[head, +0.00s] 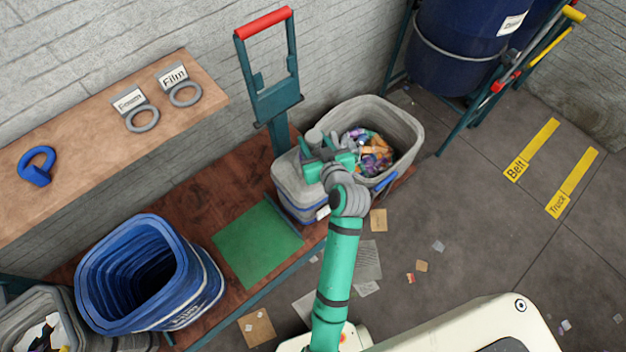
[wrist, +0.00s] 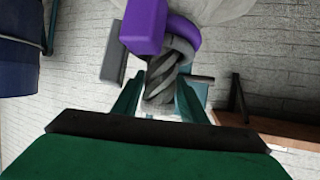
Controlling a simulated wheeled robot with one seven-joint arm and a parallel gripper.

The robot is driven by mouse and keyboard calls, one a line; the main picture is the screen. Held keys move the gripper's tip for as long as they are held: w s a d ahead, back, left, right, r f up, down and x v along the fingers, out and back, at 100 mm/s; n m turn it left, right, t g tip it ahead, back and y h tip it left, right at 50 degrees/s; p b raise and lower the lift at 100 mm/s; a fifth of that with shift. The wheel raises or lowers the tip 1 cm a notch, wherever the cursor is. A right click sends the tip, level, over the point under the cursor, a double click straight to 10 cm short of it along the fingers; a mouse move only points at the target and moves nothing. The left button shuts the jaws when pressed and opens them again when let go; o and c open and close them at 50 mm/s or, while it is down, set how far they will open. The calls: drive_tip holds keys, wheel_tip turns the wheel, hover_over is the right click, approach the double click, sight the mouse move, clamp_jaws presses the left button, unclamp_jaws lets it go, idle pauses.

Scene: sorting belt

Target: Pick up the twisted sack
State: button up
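In the wrist view, a twisted grey neck (wrist: 160,82) stands between the two teal fingers of my gripper (wrist: 160,90). A purple clip-like piece (wrist: 146,26) sits at the top of the neck, with a pale, bulging surface (wrist: 218,8) behind it that looks like part of the sack. The fingers are spread on either side of the neck, with a slight gap at the left; contact at the right is unclear. In the head view, my gripper (head: 331,163) is over the near-left rim of a grey tub; the sack cannot be clearly made out there.
The grey tub (head: 402,118) holds colourful litter. A green mat (head: 255,243) and a stack of blue tubs (head: 185,240) lie to the left on a brown bench. A teal post with a red handle (head: 263,22) stands behind. Scraps lie on the open floor at right.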

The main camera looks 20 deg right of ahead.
drive_tip(key=shift+x, duration=1.75)
clamp_jaws()
drive_tip(key=shift+w+r, duration=0.1)
drive_tip(key=shift+r, duration=0.05)
drive_tip(key=shift+r, duration=0.1)
